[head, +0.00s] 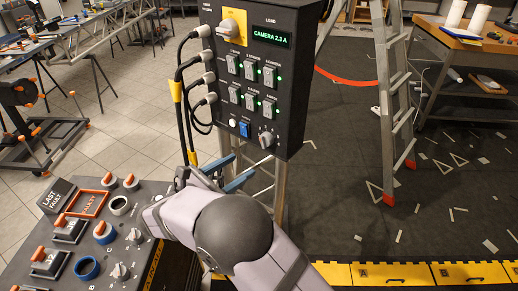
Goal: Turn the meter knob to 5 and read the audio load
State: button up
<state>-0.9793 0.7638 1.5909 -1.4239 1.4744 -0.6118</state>
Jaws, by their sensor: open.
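A dark power box (290,70) hangs at the upper middle. Its green LOAD display (271,38) reads "CAMERA 2.3 A". A grey knob (266,139) sits at the lower right of the box's face and looks like the meter knob; its scale marks are too small to read. My gripper (245,166) has two blue fingers, spread apart and empty. It is just below the box and the grey knob, and apart from the knob as far as I can tell. My arm hides part of the gripper.
A rotary switch on a yellow plate (231,28), several lit switches and a blue button (245,130) share the box's face. Black cables (185,95) plug in at its left. A control panel (100,235) stands lower left. A stepladder (392,90) stands right.

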jog(key=n+t+h, duration=0.1)
jog(key=n+h, duration=0.1)
send_near(266, 140)
jog(key=w+f, duration=0.1)
jog(key=shift+n, duration=0.4)
jog(key=p+x, duration=0.2)
jog(key=x, duration=0.5)
jog(key=shift+w, duration=0.1)
jog(key=c, duration=1)
